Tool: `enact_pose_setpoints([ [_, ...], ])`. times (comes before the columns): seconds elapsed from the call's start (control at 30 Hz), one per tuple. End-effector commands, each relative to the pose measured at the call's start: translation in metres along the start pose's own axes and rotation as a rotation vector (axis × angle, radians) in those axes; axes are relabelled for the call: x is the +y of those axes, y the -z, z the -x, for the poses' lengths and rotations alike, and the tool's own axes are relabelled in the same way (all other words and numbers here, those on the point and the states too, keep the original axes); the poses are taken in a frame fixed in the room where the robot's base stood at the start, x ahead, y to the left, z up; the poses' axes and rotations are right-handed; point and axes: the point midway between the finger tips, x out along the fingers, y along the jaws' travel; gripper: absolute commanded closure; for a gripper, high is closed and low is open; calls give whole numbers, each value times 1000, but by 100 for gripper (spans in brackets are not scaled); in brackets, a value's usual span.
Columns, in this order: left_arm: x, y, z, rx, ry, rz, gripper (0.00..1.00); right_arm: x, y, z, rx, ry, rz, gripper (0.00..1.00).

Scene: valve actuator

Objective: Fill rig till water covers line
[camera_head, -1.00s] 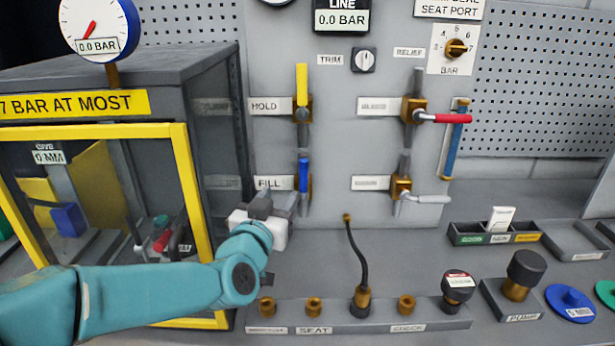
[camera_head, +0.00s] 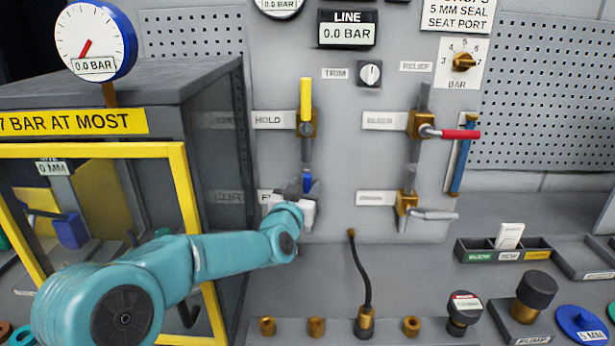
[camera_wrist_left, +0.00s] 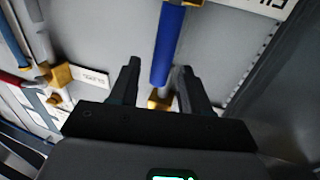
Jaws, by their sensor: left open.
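The blue FILL valve handle (camera_head: 307,182) stands upright on the grey panel, below the yellow HOLD handle (camera_head: 306,95). My left gripper (camera_head: 300,190) is at the blue handle's lower part and hides some of it and its label. In the left wrist view the blue handle (camera_wrist_left: 168,45) runs between the open fingers of my left gripper (camera_wrist_left: 157,85), with a brass valve body (camera_wrist_left: 160,98) at its end. I cannot tell whether a finger touches it. The rig (camera_head: 183,190) is a yellow-framed cabinet at left; no water line can be made out. My right gripper is not in view.
The red BLEED handle (camera_head: 460,134) and a grey lever (camera_head: 435,214) point right on the panel. A black hose (camera_head: 362,270) stands upright on the bench among brass ports. The line display (camera_head: 347,32) reads 0.0 BAR. A small tray (camera_head: 475,250) lies at right.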

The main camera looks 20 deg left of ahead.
Motion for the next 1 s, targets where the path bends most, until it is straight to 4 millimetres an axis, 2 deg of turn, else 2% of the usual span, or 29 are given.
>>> enact_pose_setpoints([
  [0.1,0,1,-17,-1,0,-1,53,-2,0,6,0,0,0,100],
  [0.2,0,0,-25,-1,0,-1,53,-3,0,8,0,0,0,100],
  [0.53,0,-1,-29,-1,0,0,53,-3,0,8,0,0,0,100],
  [0.57,0,-1,-29,-1,0,0,59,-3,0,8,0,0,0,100],
  [0.6,0,-1,-29,-1,0,0,72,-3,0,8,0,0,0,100],
  [0.7,0,-1,-29,-1,0,0,100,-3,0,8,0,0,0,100],
  [1.0,1,0,-26,-4,-1,-12,100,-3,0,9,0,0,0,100],
])
